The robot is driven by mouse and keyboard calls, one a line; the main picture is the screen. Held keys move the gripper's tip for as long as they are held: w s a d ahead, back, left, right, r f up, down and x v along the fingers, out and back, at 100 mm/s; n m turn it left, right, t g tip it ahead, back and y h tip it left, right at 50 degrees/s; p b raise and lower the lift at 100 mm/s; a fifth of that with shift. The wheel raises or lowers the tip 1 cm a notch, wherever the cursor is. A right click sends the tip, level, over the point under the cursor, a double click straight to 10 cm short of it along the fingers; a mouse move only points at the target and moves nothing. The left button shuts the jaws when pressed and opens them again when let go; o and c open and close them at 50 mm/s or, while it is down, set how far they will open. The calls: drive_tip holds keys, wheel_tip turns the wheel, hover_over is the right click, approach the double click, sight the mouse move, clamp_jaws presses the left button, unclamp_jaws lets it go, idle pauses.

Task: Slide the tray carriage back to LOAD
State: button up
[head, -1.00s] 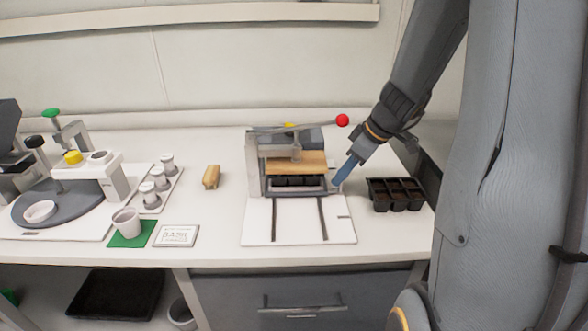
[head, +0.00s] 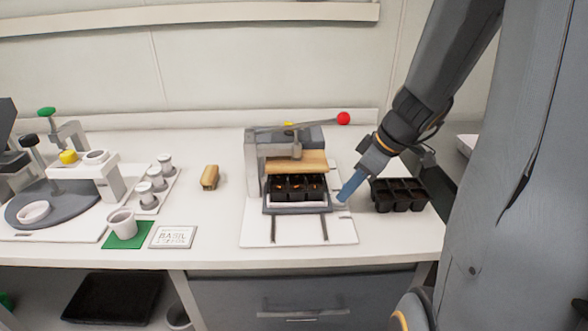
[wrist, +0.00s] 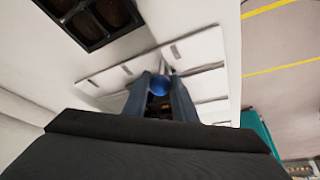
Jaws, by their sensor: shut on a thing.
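The tray carriage (head: 297,209) is a dark frame on the two rails of a white base plate (head: 255,232). It holds a black cell tray (head: 296,188) whose front cells show brown filling; its back part is under the wooden press bar (head: 297,164). My gripper (head: 345,194) is at the right side of the carriage, pointing down. In the wrist view its fingers (wrist: 161,92) are closed around a blue ball knob (wrist: 159,86). The knob is hidden by the fingers in the head view. No LOAD marking is readable.
A second black cell tray (head: 399,194) stands close to the right of my gripper. A red-knobbed lever (head: 343,118) rises above the press. A tan block (head: 210,177) and a BASIL card (head: 173,236) lie to the left. The rails in front of the carriage are clear.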

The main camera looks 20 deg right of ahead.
drive_tip(key=shift+s+a+b, duration=0.2)
drive_tip(key=shift+s+a, duration=0.05)
drive_tip(key=shift+s, duration=0.7)
drive_tip(key=shift+s+a+b, duration=0.15)
drive_tip(key=shift+s+a, duration=0.15)
drive_tip(key=shift+s, duration=0.65)
drive_tip(key=shift+s+a+b, duration=0.2)
drive_tip(key=shift+s+a, duration=0.05)
drive_tip(key=shift+s, duration=0.7)
drive_tip(key=shift+b, duration=0.6)
drive_tip(key=shift+s+a+r+b, duration=0.1)
drive_tip(key=shift+s+b, duration=0.3)
drive_tip(key=shift+b, duration=0.6)
drive_tip(key=b, duration=0.1)
drive_tip(key=s+b, duration=0.1)
drive_tip(key=b, duration=0.1)
drive_tip(key=shift+s+a, duration=0.2)
drive_tip(key=shift+a, duration=0.05)
drive_tip(key=o, duration=0.7)
drive_tip(key=shift+o, duration=0.2)
drive_tip(key=shift+r+p, duration=0.1)
drive_tip(key=shift+p, duration=0.2)
wheel_tip(320, 180, up, 8)
drive_tip(key=p, duration=0.5)
drive_tip(key=shift+p, duration=0.4)
